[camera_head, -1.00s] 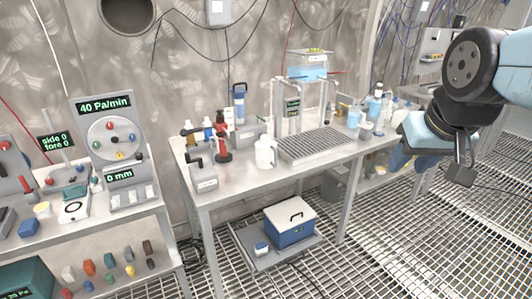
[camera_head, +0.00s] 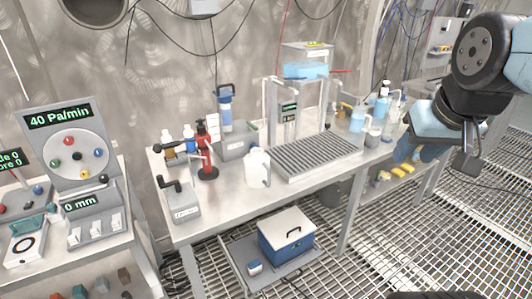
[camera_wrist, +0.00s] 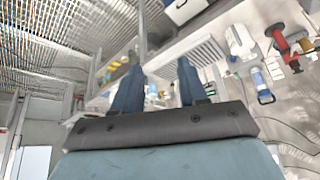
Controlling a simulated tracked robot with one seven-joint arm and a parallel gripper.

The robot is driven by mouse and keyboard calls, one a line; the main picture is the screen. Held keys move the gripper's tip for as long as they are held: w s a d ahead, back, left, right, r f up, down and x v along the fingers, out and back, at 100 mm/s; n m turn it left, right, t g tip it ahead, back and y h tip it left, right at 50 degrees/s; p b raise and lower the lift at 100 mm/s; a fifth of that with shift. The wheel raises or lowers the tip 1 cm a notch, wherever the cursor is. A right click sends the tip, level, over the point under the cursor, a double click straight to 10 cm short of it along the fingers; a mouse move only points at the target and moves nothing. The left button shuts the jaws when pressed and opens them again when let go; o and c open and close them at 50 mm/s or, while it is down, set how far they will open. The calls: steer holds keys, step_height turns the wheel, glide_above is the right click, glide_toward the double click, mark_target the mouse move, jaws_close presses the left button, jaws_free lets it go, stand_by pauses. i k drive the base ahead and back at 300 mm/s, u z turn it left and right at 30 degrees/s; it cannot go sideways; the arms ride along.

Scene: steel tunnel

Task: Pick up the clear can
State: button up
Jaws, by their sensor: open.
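A whitish, translucent-looking can (camera_head: 257,168) with a handle stands upright on the steel bench, just left of the grated tray. It is the likeliest match for the clear can. In the wrist view the can (camera_wrist: 240,42) is to the right of my fingers. My gripper (camera_wrist: 159,65) is open, with two blue fingers apart and nothing between them. In the head view my arm is at the right, well apart from the can, and the fingers are hard to make out.
A red stand (camera_head: 207,160) and a grey box with a handle (camera_head: 180,203) are left of the can. A blue and white cooler (camera_head: 287,238) sits below. Open grating floor lies at right.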

mark_target(257, 163)
steer(key=i, duration=0.85)
steer(key=u, duration=0.05)
